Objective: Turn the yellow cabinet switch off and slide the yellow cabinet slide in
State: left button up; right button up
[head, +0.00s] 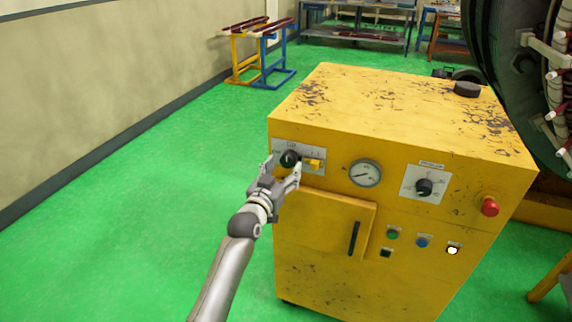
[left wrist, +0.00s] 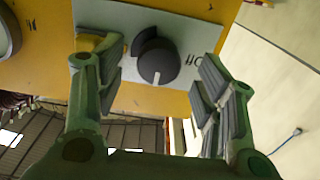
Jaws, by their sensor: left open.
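The yellow cabinet (head: 380,105) stands at the centre right of the head view. At the upper left of its front is a grey plate with a round black switch knob (head: 290,158) and a small yellow slide (head: 315,164) to its right. My left gripper (head: 281,171) is open and empty in front of the knob. In the left wrist view the switch knob (left wrist: 158,62) shows between the spread fingers of the left gripper (left wrist: 160,85), with "Off" lettering beside it. The yellow slide (left wrist: 95,42) is partly hidden behind one finger there. My right gripper is not in view.
The cabinet front also bears a gauge (head: 365,173), a second black knob (head: 424,187), a red button (head: 489,207) and a door with a black handle (head: 354,238). A large dark machine (head: 510,60) stands at the right. The green floor at the left is clear.

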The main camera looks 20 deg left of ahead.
pick_arm(q)
jog(key=shift+w, duration=1.35)
jog(key=c, duration=1)
